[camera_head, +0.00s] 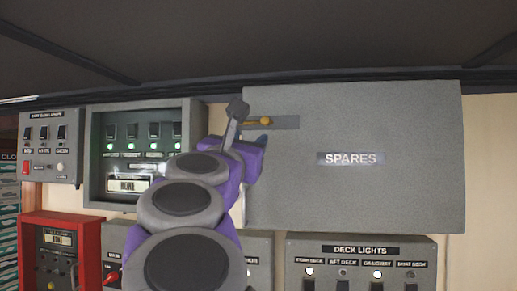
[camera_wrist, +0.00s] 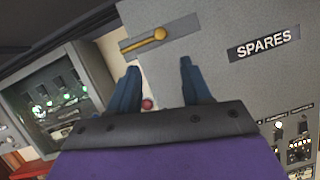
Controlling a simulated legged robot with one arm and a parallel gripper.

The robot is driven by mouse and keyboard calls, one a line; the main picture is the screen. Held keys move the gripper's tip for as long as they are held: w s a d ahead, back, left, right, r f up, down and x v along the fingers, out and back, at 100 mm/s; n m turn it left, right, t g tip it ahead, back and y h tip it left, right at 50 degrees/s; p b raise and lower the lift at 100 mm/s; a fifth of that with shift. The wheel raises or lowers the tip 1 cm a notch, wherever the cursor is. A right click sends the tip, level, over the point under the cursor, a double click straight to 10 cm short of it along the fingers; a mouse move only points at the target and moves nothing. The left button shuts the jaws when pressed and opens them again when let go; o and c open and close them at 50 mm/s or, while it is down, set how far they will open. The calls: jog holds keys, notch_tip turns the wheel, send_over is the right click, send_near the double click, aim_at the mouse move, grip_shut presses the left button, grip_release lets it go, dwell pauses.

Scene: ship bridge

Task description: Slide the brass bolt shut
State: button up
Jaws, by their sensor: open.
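The brass bolt (camera_head: 260,121) sits on a grey plate (camera_head: 288,122) near the upper left of the grey SPARES cabinet door (camera_head: 400,120). In the wrist view the bolt (camera_wrist: 146,41) is a short yellow rod with a round knob at its right end, lying along the slanted plate (camera_wrist: 183,28). My gripper (camera_wrist: 155,78) is open and empty, its two dark blue fingers pointing toward the bolt from below it in the picture. The gap to the bolt is hard to judge. In the head view my arm hides part of the door's left edge, and the fingers are mostly hidden.
A grey box with lit green switches (camera_head: 140,150) is left of the arm. A red box (camera_head: 62,250) is at lower left. The DECK LIGHTS panel (camera_head: 360,262) is below the SPARES door. The door's face right of the bolt is clear.

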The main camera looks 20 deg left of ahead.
jog(key=shift+a+b+v, duration=0.15)
jog(key=shift+b+v, duration=0.1)
jog(key=shift+v, duration=0.75)
jog(key=shift+a+b+v, duration=0.15)
jog(key=shift+b+v, duration=0.1)
jog(key=shift+v, duration=0.8)
jog(key=shift+d, duration=0.1)
